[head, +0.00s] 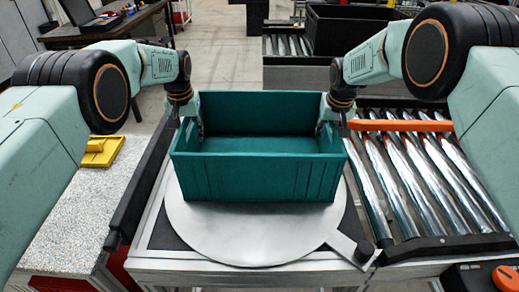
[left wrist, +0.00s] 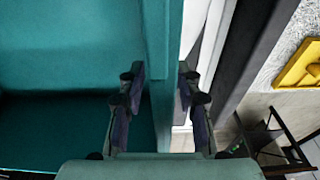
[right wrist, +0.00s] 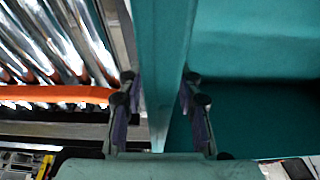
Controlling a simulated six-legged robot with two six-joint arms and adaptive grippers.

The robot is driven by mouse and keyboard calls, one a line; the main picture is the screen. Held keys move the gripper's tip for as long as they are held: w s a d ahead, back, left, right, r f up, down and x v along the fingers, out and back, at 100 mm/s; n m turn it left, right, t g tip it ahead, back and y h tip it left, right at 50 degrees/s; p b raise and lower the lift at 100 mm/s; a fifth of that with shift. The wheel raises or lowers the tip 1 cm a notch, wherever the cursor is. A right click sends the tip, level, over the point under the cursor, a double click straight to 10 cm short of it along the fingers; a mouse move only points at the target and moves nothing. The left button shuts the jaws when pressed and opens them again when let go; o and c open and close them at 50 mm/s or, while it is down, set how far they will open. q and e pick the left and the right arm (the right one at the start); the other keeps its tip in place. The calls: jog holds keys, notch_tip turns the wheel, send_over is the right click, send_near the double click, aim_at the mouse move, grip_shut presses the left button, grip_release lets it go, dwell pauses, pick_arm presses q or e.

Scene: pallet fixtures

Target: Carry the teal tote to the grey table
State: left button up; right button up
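The teal tote (head: 260,175) stands upright and looks empty on a round metal plate (head: 250,232) in front of me. My left gripper (head: 187,115) is at its left end wall. In the left wrist view the open fingers (left wrist: 160,100) straddle that wall (left wrist: 163,50), with a gap on the right side. My right gripper (head: 338,118) is at the right end wall. In the right wrist view its open fingers (right wrist: 160,105) straddle the wall (right wrist: 160,60), with gaps showing. A speckled grey table top (head: 75,215) is at the left.
A yellow object (head: 101,151) lies on the speckled top. A roller conveyor (head: 425,185) with an orange bar (head: 400,126) is close on the right. A black bin (head: 345,32) stands on rollers behind. A dark desk (head: 110,25) is at the back left. Open floor lies behind the tote.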

pick_arm(q)
jog(key=shift+s+a+r, duration=0.1)
jog(key=shift+s, duration=0.15)
pick_arm(e)
jog(key=shift+s+r, duration=0.15)
jog(key=shift+s, duration=0.1)
pick_arm(q)
jog(key=shift+c, duration=0.4)
pick_arm(e)
jog(key=shift+c, duration=0.4)
pick_arm(q)
jog(key=shift+w, duration=0.2)
jog(key=c, duration=0.6)
pick_arm(e)
jog(key=shift+w, duration=0.25)
jog(key=c, duration=0.6)
pick_arm(q)
grip_shut()
pick_arm(e)
jog(key=shift+s, duration=0.1)
grip_shut()
pick_arm(q)
jog(key=shift+s, duration=0.1)
jog(key=shift+r, duration=0.1)
